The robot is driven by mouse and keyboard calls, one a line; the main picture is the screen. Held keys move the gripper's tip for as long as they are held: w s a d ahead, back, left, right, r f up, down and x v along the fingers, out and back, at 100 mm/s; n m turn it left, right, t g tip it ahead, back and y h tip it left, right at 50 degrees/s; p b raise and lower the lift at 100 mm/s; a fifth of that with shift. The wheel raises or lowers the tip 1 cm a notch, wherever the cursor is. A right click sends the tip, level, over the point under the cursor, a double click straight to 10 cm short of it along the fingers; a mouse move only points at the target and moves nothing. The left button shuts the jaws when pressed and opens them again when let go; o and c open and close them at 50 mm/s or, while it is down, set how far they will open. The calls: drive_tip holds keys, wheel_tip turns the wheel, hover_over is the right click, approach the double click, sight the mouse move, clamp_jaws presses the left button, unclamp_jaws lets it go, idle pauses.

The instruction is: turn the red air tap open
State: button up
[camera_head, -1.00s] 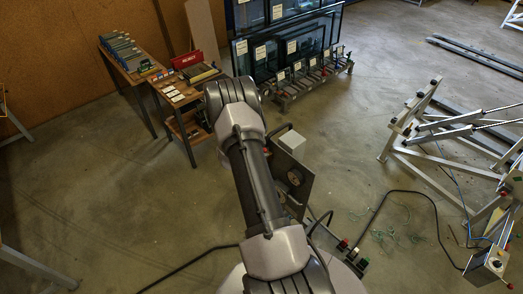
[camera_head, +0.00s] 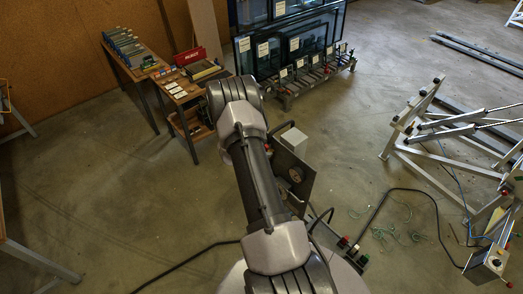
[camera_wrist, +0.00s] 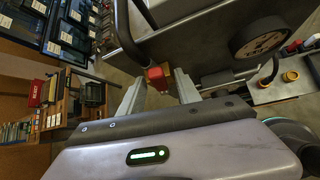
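A small red block-like part (camera_wrist: 155,76), which looks like the red air tap, shows in the wrist view at the end of a dark curved pipe. It lies between and slightly beyond the fingertips of my gripper (camera_wrist: 157,88). The two pale fingers stand apart, one on each side of it, with no clear contact visible. Whether the tap is open or closed I cannot tell. A round gauge (camera_wrist: 259,37) sits on the grey panel (camera_wrist: 205,45) to the right. In the head view my arm hides the gripper and the tap; the panel (camera_head: 297,170) shows beside my arm.
A red knob (camera_wrist: 294,47) and a yellow knob (camera_wrist: 290,76) are at the right in the wrist view. A workbench (camera_head: 165,80) and a glass rack (camera_head: 300,70) stand behind. A metal tilting frame (camera_head: 450,135) is at right. A black cable (camera_head: 425,193) crosses the floor.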

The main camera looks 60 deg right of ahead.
drive_tip(key=v, duration=1.7)
drive_tip(key=shift+r, duration=0.15)
drive_tip(key=shift+a, duration=0.15)
